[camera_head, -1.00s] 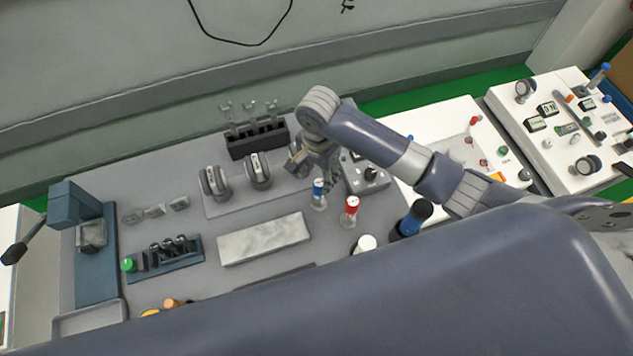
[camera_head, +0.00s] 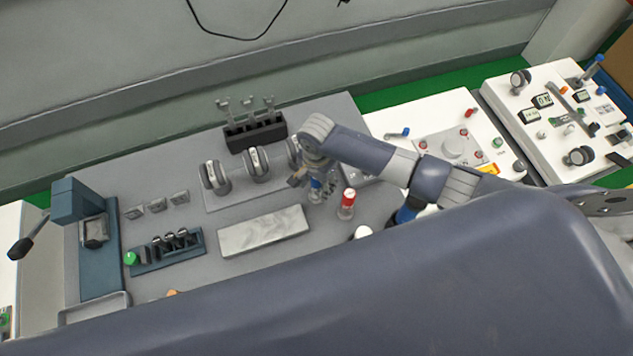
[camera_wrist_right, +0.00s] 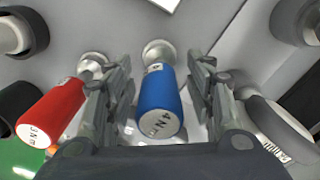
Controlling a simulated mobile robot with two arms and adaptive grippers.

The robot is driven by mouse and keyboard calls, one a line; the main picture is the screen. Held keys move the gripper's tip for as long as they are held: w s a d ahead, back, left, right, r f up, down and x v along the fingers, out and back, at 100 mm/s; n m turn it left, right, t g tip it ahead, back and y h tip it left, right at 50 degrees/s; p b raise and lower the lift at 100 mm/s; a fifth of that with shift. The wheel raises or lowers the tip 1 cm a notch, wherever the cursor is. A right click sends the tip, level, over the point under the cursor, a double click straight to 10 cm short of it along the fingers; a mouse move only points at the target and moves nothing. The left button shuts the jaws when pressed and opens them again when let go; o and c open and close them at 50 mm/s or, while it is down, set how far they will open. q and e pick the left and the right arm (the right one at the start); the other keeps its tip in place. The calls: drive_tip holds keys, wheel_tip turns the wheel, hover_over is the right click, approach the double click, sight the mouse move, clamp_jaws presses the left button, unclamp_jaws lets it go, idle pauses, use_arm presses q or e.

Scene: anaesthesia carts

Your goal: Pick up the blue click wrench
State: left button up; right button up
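The blue click wrench (camera_head: 316,184) stands upright on the grey bench top, partly hidden by my right gripper (camera_head: 308,179) in the head view. In the right wrist view the blue wrench (camera_wrist_right: 158,98), its end marked 4 Nm, lies between the two fingers of my right gripper (camera_wrist_right: 160,66). The fingers are open on either side of it, with small gaps visible. The red wrench (camera_head: 347,200) stands just to the right; in the wrist view the red wrench (camera_wrist_right: 52,110) is outside the left finger. My left gripper is not in view.
Grey-and-white knobs (camera_head: 256,162) stand behind and left of the gripper. A pale rectangular block (camera_head: 263,232) lies front left. A white-capped piece (camera_head: 362,233) is in front. A black rack (camera_head: 256,134) stands at the back.

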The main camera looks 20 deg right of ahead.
clamp_jaws()
drive_tip(key=shift+r, duration=0.1)
